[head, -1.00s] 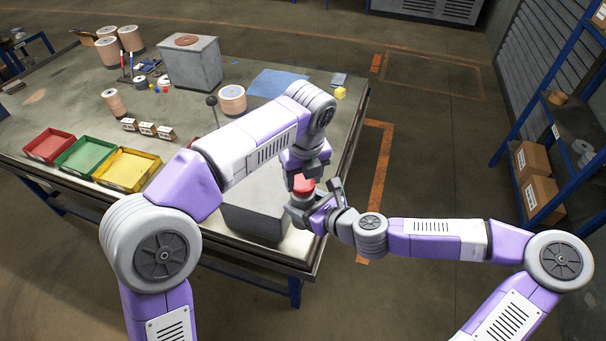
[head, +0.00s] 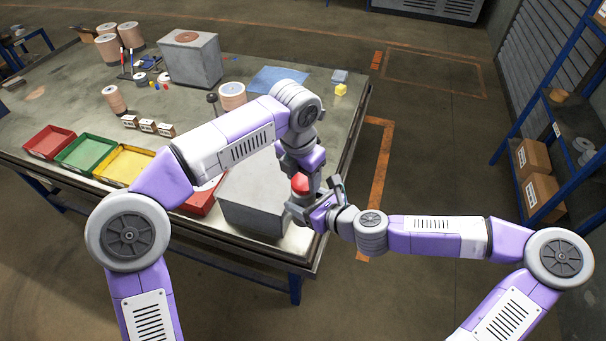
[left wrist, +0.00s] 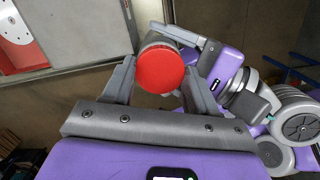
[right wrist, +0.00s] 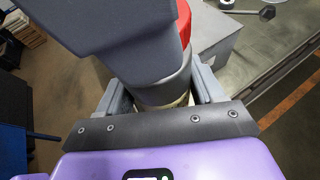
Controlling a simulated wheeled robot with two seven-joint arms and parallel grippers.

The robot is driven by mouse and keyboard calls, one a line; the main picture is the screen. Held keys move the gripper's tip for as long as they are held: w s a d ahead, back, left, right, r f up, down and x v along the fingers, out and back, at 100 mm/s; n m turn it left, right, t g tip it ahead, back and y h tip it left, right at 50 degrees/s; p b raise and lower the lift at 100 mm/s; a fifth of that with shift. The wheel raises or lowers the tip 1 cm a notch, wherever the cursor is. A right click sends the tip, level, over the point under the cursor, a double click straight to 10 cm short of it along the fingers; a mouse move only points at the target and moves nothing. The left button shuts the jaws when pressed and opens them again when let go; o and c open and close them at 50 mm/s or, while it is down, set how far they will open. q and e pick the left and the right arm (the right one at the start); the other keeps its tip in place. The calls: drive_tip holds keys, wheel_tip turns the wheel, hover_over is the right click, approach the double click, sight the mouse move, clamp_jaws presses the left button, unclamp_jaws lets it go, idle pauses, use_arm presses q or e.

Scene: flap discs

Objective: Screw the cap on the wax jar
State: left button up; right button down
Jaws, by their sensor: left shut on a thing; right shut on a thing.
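The red cap (head: 300,185) is on the mouth end of the grey wax jar (right wrist: 168,85), off the table's right front corner. The cap's round top (left wrist: 161,68) faces the left wrist camera, between the fingers. My left gripper (head: 300,171) is shut on the cap from above. My right gripper (head: 309,207) is shut on the jar's body from the side; its fingers flank the jar in the right wrist view (right wrist: 163,92). The left gripper covers part of cap and jar there. The threads are hidden, so how tightly the cap sits cannot be told.
A grey block (head: 255,200) stands on the table corner just left of the jar, beside a partly hidden red tray (head: 200,203). Red (head: 48,141), green (head: 84,152) and yellow (head: 124,164) trays line the front edge. Open floor lies right of the table.

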use_arm(q)
drive_tip(key=shift+r+m, duration=0.1)
drive_tip(key=shift+m, duration=0.3)
drive_tip(key=o, duration=1)
drive_tip(key=shift+r, duration=2.25)
drive_tip(key=shift+c, duration=0.4)
